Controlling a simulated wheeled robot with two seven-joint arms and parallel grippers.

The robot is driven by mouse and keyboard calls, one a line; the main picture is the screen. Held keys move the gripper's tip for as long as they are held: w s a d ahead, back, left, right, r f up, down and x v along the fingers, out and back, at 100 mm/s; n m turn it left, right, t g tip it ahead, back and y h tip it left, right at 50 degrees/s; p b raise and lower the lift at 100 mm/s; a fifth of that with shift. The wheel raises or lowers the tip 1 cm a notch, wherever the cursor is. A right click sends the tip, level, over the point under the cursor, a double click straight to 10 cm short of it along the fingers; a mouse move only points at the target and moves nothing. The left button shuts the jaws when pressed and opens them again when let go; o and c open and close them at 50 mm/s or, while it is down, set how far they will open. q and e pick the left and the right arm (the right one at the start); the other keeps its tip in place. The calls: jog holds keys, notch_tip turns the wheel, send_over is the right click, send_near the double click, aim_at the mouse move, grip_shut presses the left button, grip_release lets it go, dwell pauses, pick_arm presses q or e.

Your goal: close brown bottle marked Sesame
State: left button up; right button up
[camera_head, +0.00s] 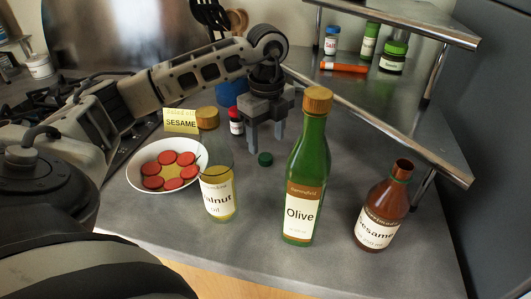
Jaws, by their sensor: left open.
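The brown bottle marked Sesame (381,214) stands upright on the grey counter at the right, its neck open with no cap on it. My left gripper (266,143) points down with its fingers apart and nothing between them, well to the left of and behind that bottle. A wooden-coloured cap (207,118) lies farther left, beside a yellow note reading SESAME (181,121). My right gripper is out of view.
A green Olive bottle (306,175) with a wooden cap stands between my left gripper and the brown bottle. A clear Walnut oil bottle (218,193) and a white plate with red slices (135,179) are at the left. A metal shelf (440,145) rises behind the brown bottle.

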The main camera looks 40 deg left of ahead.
aim_at(265, 156)
pick_arm(q)
jog(key=f, duration=0.4)
jog(key=shift+s+f+p, duration=0.2)
jog(key=shift+f+p, duration=0.05)
jog(key=shift+p, duration=0.05)
jog(key=c, duration=1.1)
